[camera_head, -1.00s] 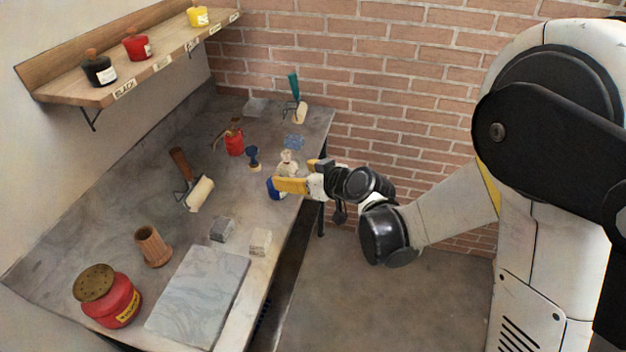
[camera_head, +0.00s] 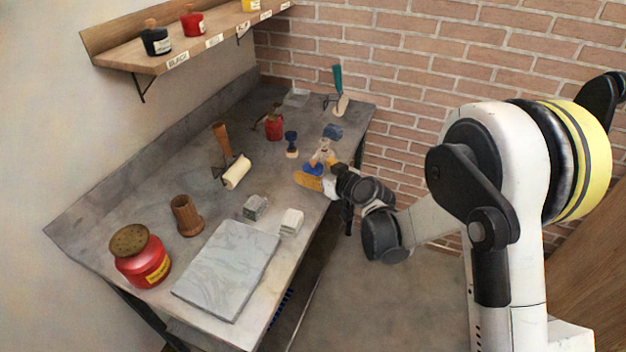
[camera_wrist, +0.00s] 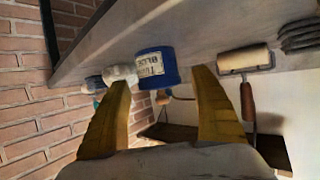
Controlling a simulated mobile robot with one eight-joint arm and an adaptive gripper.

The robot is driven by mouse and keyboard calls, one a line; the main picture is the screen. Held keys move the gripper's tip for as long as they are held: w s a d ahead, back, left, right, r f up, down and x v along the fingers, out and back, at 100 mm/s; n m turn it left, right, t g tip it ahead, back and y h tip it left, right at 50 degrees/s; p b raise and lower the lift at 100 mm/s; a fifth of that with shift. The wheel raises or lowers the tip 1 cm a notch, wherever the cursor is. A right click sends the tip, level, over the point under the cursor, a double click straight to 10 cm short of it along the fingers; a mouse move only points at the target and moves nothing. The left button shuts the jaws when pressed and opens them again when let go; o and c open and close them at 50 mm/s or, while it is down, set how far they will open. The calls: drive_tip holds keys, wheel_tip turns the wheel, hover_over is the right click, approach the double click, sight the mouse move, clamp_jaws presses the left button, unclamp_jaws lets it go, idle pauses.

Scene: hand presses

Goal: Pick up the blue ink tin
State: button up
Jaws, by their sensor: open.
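In the wrist view the tin (camera_wrist: 157,66) is a blue pot with a white label, appearing upside down under the table surface. My gripper (camera_head: 319,171) is open, with its yellow fingers reaching in from the table's right side. In the wrist view my gripper (camera_wrist: 160,80) has one finger on each side of the tin in the picture, with visible gaps. I cannot tell whether the tin is fully between the fingertips.
A pale object (camera_wrist: 120,74) is close beside the tin. Grey and white blocks (camera_head: 291,222) and a stone slab (camera_head: 228,270) lie nearer. A shelf (camera_head: 200,52) holds several tins.

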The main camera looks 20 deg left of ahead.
drive_tip(key=shift+w+a+f, duration=0.3)
drive_tip(key=shift+w+a, duration=0.15)
drive_tip(key=shift+r, duration=0.1)
drive_tip(key=c, duration=1.5)
